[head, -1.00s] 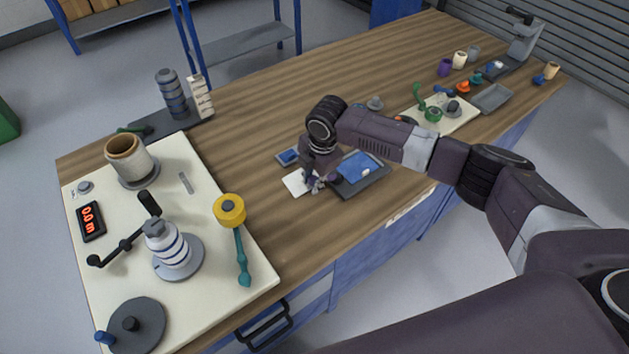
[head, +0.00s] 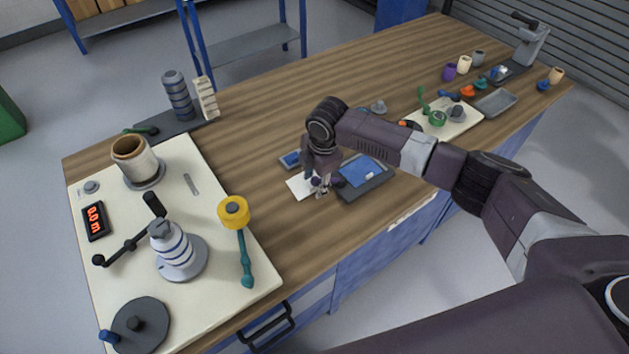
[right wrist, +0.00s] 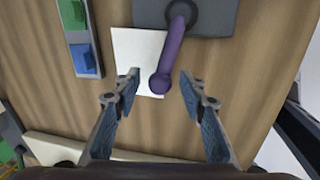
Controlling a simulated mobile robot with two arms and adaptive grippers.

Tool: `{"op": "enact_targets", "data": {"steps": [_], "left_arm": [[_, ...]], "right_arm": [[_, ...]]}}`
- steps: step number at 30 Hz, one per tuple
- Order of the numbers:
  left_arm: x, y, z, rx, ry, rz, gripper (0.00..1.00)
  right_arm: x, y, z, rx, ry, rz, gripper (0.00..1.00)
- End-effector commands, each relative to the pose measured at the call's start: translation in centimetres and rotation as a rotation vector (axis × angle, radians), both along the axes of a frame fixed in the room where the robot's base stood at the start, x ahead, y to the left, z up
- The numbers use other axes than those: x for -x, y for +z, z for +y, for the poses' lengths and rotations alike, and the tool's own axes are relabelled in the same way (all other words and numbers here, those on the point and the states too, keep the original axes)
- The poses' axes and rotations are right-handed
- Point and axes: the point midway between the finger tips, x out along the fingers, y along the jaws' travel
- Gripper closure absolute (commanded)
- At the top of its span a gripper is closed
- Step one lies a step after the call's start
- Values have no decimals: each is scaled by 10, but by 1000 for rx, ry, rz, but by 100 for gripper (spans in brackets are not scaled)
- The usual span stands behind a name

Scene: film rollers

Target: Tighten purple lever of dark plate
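The dark plate (head: 379,182) lies on the bench beside my right gripper in the head view, with a blue piece on top. Its edge shows at the top of the right wrist view (right wrist: 222,18). The purple lever (right wrist: 173,55) reaches from the plate over a white card (right wrist: 136,48). Its rounded end lies between my right gripper's fingers. My right gripper (right wrist: 156,92) is open, with a gap on each side of the lever. In the head view, the right gripper (head: 322,186) points down, and the lever is too small to make out clearly. My left gripper is not in view.
A small tray with blue and green pieces (right wrist: 84,48) lies left of the card in the right wrist view. A large cream board (head: 215,265) with a crank and rollers fills the left of the bench. The bench's front edge is close to the plate.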

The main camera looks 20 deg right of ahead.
Motion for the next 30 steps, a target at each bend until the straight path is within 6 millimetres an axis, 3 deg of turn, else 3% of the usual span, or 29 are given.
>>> {"op": "enact_targets", "data": {"steps": [16,21,30], "left_arm": [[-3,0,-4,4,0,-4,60],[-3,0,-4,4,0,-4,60],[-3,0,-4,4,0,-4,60]], "right_arm": [[17,100,-5,-1,1,-5,62],[20,112,-6,-1,0,-3,62],[21,114,-6,-1,0,-2,63]]}}
